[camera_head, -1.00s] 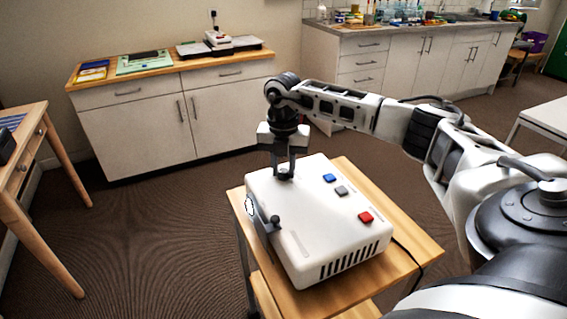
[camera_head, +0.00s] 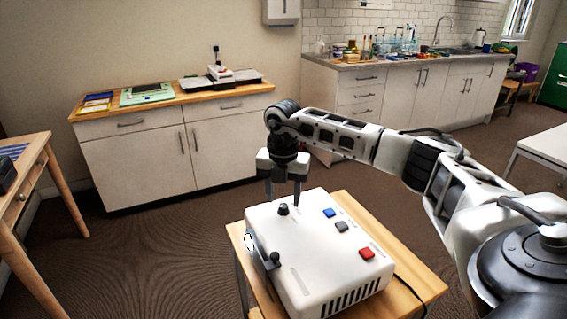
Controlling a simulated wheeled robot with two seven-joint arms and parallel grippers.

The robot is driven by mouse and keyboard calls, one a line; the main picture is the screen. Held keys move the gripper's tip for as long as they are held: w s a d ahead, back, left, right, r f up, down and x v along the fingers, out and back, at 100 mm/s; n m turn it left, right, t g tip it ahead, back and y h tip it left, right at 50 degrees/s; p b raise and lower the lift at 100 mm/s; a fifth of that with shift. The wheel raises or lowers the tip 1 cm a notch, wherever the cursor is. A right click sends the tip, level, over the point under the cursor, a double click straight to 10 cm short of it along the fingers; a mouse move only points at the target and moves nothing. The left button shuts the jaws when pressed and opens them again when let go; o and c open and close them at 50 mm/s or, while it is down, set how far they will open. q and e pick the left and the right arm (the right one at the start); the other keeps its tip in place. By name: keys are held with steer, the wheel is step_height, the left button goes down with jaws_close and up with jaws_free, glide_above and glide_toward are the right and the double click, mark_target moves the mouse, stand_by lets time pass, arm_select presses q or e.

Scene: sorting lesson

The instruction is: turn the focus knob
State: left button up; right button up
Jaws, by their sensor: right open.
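A white box-shaped device (camera_head: 325,232) stands on a small wooden table. On its top, near the far left corner, is a short black knob (camera_head: 283,209), which I take as the focus knob; its label cannot be read. My right gripper (camera_head: 283,200) points down at the knob, open, with one finger on either side of it and a gap between. Whether a finger touches the knob cannot be told. My left gripper is not in view.
The device also bears a blue button (camera_head: 329,212), a grey button (camera_head: 341,226), a red button (camera_head: 367,253) and a dark lever (camera_head: 273,260) at its left edge. The wooden table (camera_head: 412,268) has bare room on the right, where a cable runs.

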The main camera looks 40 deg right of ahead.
mark_target(284, 206)
step_height(284, 206, up, 14)
steer(key=shift+b, duration=0.45)
steer(key=shift+s+f, duration=0.1)
steer(key=shift+f, duration=0.05)
